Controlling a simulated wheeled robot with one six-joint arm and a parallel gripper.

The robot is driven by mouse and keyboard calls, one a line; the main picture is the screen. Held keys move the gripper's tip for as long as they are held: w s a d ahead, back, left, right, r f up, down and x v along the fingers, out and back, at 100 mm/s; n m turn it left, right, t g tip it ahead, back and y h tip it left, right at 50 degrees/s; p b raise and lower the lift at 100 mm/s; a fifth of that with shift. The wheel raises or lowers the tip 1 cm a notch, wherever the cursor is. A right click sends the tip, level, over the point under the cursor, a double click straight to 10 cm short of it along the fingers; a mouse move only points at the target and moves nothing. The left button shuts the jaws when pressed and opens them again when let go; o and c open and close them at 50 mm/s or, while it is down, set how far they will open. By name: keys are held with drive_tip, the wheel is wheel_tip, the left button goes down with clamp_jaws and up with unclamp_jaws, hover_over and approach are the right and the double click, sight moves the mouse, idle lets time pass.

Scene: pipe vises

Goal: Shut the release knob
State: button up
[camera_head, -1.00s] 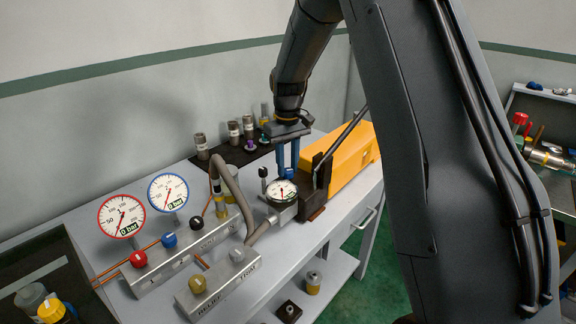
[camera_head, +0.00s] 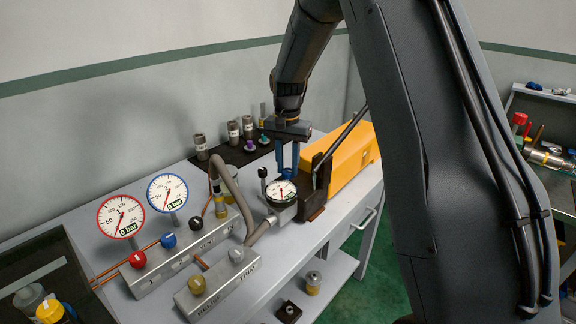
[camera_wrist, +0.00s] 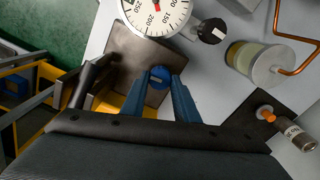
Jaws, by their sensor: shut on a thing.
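The release knob (camera_wrist: 159,78) is a small blue round knob with a pale line across its top, in the middle of the wrist view. It sits on the dark block (camera_head: 317,188) at the front of the yellow pump (camera_head: 353,152). My gripper (camera_head: 289,168) points down over this block. Its blue fingers stand on either side of the knob in the wrist view (camera_wrist: 160,82) and are shut on it. In the head view the fingers hide the knob.
A sloping dark lever (camera_head: 343,137) rises near the fingers. Manifolds with coloured knobs (camera_head: 165,262) and two larger gauges stand left. Small fittings (camera_head: 233,132) stand on a black mat behind.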

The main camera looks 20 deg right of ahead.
sight(287, 170)
drive_tip(key=shift+w+r+m, duration=0.1)
drive_tip(key=shift+r+m, duration=0.05)
drive_tip(key=shift+m, duration=0.45)
drive_tip(key=o, duration=1.1)
drive_tip(key=shift+c, duration=0.2)
drive_tip(key=shift+r+b, duration=1.2)
drive_tip(key=shift+r, duration=2.65)
drive_tip(key=s+f+n, duration=0.4)
drive_tip(key=s, duration=1)
drive_tip(key=s+f+n+t, duration=0.1)
drive_tip(key=s+f+n, duration=0.3)
drive_tip(key=s, duration=1)
drive_tip(key=shift+f, duration=0.65)
